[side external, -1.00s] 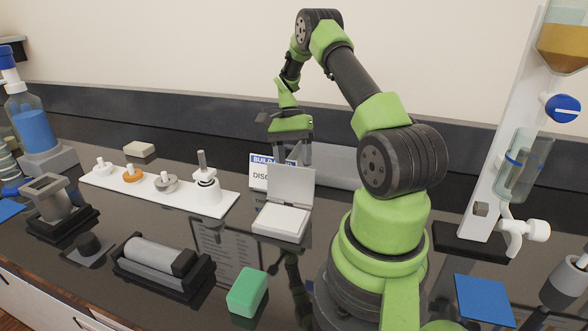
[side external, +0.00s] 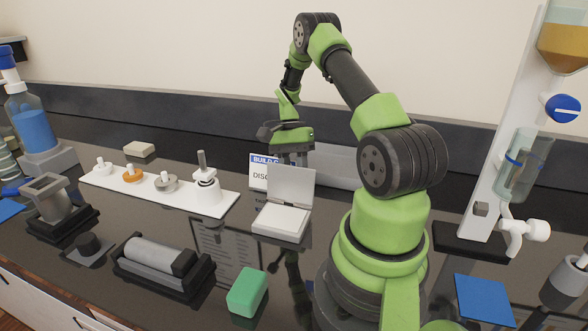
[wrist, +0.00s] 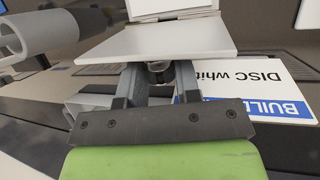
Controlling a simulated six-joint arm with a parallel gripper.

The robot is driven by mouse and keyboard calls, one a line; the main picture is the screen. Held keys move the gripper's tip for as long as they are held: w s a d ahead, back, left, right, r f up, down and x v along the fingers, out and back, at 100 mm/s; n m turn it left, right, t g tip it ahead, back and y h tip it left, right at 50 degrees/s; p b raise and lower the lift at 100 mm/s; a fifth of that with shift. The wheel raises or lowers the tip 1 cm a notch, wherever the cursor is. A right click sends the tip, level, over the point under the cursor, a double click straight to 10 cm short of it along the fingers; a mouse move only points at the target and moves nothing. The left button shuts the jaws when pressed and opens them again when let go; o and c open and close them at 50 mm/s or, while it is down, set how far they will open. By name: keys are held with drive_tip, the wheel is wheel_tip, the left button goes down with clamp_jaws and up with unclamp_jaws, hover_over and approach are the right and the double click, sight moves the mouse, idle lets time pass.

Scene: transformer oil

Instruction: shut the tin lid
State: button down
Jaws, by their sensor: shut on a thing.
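The tin is a small pale box. Its base (side external: 281,222) lies on the dark bench and its lid (side external: 291,187) stands open, roughly upright at the back edge. My gripper (side external: 296,160) is just behind the lid in the side view, and the lid hides its fingertips. In the wrist view the lid's pale face (wrist: 172,40) spans the area beyond my fingers (wrist: 158,72), which reach to its near edge. A small dark, rounded thing shows between the fingers; I cannot make out what it is. I cannot tell whether the fingers touch the lid.
A sign card (side external: 262,172) stands behind the tin on the left. A white strip with several small parts (side external: 130,184) lies further left. A green block (side external: 247,291) and a roller in a dark cradle (side external: 160,258) are in front. A stand with a glass vessel (side external: 524,165) is at right.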

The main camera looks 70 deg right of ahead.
sight(292, 191)
drive_tip(key=shift+r, duration=0.1)
drive_tip(key=a+h, duration=0.1)
drive_tip(key=a+r+h, duration=0.1)
drive_tip(key=h, duration=0.1)
drive_tip(key=shift+a, duration=0.1)
drive_tip(key=a+h, duration=0.1)
drive_tip(key=h, duration=0.1)
drive_tip(key=a+h, duration=0.2)
drive_tip(key=shift+m+h, duration=0.3)
drive_tip(key=a+h, duration=0.1)
drive_tip(key=h, duration=0.1)
drive_tip(key=a+f+h, duration=0.1)
drive_tip(key=a+h, duration=0.1)
drive_tip(key=shift+m, duration=0.3)
drive_tip(key=shift+a+f+m+g+h, duration=0.15)
drive_tip(key=shift+a+f+h, duration=0.15)
drive_tip(key=shift+h, duration=0.45)
drive_tip(key=shift+a+f+m+g+h, duration=0.1)
drive_tip(key=shift+a+f+h, duration=0.25)
drive_tip(key=shift+h, duration=0.35)
drive_tip(key=shift+a+f+m+g+h, duration=0.15)
drive_tip(key=shift+a+h, duration=0.25)
drive_tip(key=shift+h, duration=0.35)
drive_tip(key=c, duration=0.8)
unclamp_jaws()
drive_tip(key=shift+a, duration=0.1)
